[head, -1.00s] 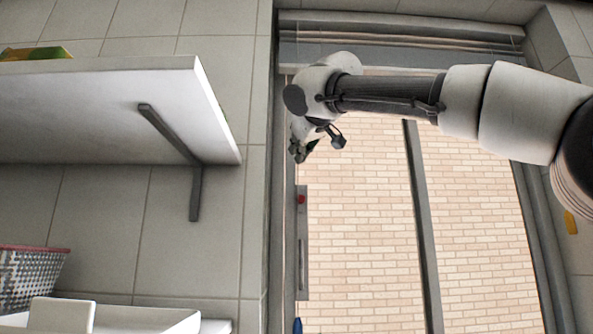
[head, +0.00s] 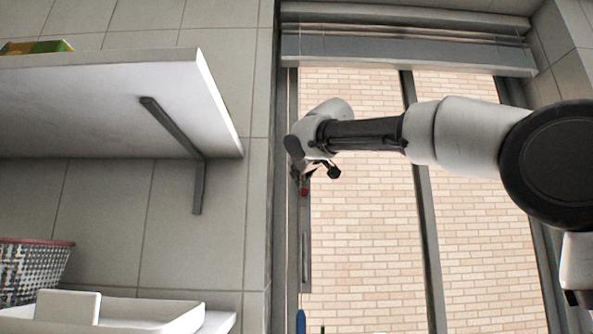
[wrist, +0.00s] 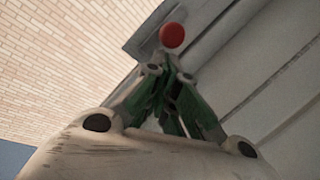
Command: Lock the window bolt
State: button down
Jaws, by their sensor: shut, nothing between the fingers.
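The window bolt shows as a small red knob (head: 304,191) on a grey plate (head: 305,250) along the left upright of the window frame. In the wrist view the round red knob (wrist: 172,35) lies just beyond my fingertips, against the grey frame. My gripper (head: 302,177) is at the left window upright, right at the knob in the head view. In the wrist view my gripper (wrist: 172,58) has its green-sided fingers drawn together at the tips, with nothing between them. I cannot tell whether the fingertips touch the knob.
A white shelf (head: 120,105) on a dark bracket (head: 178,135) juts out at the left. Below are a basket (head: 32,270) and a white tray (head: 150,312). The window's middle bar (head: 425,200) stands to the right, with brick wall beyond the glass.

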aim_at(304, 193)
jog(key=shift+f, duration=2.15)
